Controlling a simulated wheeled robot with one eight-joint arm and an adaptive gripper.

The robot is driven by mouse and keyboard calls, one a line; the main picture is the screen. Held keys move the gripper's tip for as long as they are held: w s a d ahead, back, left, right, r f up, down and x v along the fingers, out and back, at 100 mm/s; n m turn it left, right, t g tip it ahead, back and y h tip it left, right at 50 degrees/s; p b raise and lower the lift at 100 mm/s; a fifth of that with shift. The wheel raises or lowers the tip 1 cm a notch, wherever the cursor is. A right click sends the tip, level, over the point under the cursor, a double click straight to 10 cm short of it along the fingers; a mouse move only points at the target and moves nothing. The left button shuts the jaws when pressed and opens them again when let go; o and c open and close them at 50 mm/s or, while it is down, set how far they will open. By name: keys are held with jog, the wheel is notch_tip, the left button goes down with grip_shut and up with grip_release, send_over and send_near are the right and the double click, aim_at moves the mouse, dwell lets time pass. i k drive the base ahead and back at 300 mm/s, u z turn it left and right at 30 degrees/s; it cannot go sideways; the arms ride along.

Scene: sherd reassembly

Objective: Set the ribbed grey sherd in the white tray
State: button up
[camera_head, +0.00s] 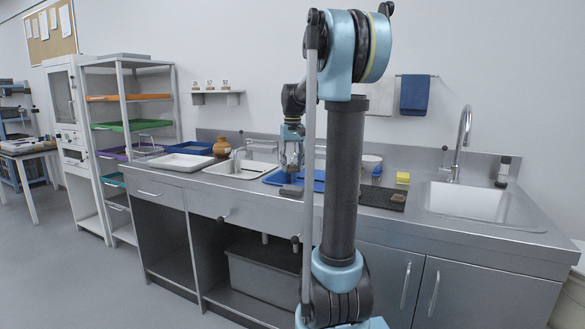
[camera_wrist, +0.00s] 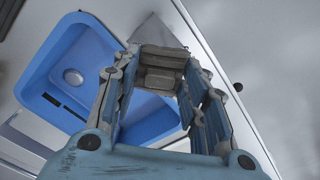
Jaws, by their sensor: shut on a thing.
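The ribbed grey sherd (camera_wrist: 162,68) is between my gripper's fingers in the wrist view, its grooved face showing. In the head view the sherd (camera_head: 291,190) hangs below my gripper (camera_head: 290,180), near the front edge of the counter and in front of the blue tray. My gripper, also in the wrist view (camera_wrist: 163,85), is shut on it. A shallow white tray (camera_head: 180,162) lies empty on the counter's left part. A second whitish tray or basin (camera_head: 237,172) lies between it and my gripper; which one is meant is unclear.
The blue tray (camera_head: 316,185) lies under my gripper; it shows in the wrist view too (camera_wrist: 60,55). A brown pot (camera_head: 222,147) stands behind the trays.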

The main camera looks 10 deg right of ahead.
aim_at(182, 163)
jog(key=k, duration=1.2)
jog(key=u, duration=0.7)
jog(key=i, duration=1.25)
jog(key=u, duration=0.55)
jog(key=i, duration=0.95)
jog(key=z, duration=0.55)
jog(key=i, duration=0.9)
jog(key=z, duration=0.4)
